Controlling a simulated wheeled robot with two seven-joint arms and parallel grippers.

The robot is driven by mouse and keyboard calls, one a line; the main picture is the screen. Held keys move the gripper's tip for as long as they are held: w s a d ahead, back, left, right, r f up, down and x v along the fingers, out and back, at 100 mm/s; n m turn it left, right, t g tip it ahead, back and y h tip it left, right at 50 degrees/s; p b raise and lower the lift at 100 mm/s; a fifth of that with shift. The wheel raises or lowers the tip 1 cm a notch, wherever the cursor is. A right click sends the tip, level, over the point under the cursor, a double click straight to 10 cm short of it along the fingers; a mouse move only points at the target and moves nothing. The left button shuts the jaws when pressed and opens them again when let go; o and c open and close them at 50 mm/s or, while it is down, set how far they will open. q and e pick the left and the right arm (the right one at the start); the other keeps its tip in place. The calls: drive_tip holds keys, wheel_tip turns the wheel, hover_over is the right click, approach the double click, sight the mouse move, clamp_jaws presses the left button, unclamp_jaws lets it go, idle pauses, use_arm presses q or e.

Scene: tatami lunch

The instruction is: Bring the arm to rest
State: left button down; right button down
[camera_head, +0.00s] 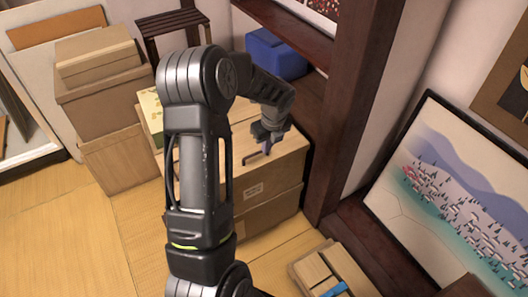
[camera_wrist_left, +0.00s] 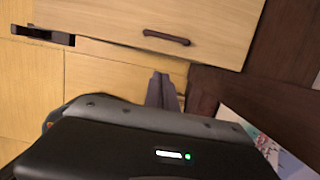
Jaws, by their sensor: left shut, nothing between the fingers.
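My left arm rises through the middle of the head view and bends over to the right. My left gripper (camera_head: 264,147) points down in front of a light wooden chest (camera_head: 274,172), with its fingers together and nothing visible between them. In the left wrist view the closed grey fingertips (camera_wrist_left: 162,92) show beyond the dark wrist body. Part of the chest is hidden behind my arm in the head view. I cannot tell whether the fingers touch the chest. My right gripper is in neither view.
Stacked boxes (camera_head: 100,95) stand at the left. A dark wooden post (camera_head: 350,100) is close to the right of the gripper. A blue box (camera_head: 277,55) sits behind. A dark handle (camera_wrist_left: 165,37) shows on a wooden front. Tatami floor (camera_head: 50,245) is clear at lower left.

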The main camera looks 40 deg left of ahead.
use_arm(q)
drive_tip(key=shift+d+r, duration=0.1)
drive_tip(key=shift+r, duration=0.25)
idle(0.4)
drive_tip(key=w+d+f+n+t+h, duration=0.1)
drive_tip(key=d+f+n, duration=0.2)
drive_tip(key=d+n, duration=0.3)
drive_tip(key=d+f+n+t+h+p, duration=0.1)
drive_tip(key=d+f+n+h, duration=0.15)
drive_tip(key=d+n, duration=0.35)
drive_tip(key=w+d+f+n+t+h, duration=0.1)
drive_tip(key=d+f+n, duration=0.3)
drive_tip(key=d, duration=0.4)
drive_tip(key=s+d+f+n+g+h+p, duration=0.1)
drive_tip(key=s+d+f+n+p, duration=0.1)
drive_tip(key=s+d, duration=0.8)
drive_tip(key=s+d+f+n+g+h+p, duration=0.1)
drive_tip(key=s+d+n, duration=0.4)
drive_tip(key=s+d, duration=0.5)
wheel_tip(320, 180, down, 3)
drive_tip(key=shift+s+r+g+p, duration=0.2)
drive_tip(key=shift+s+g+p, duration=0.3)
drive_tip(key=shift+s, duration=0.6)
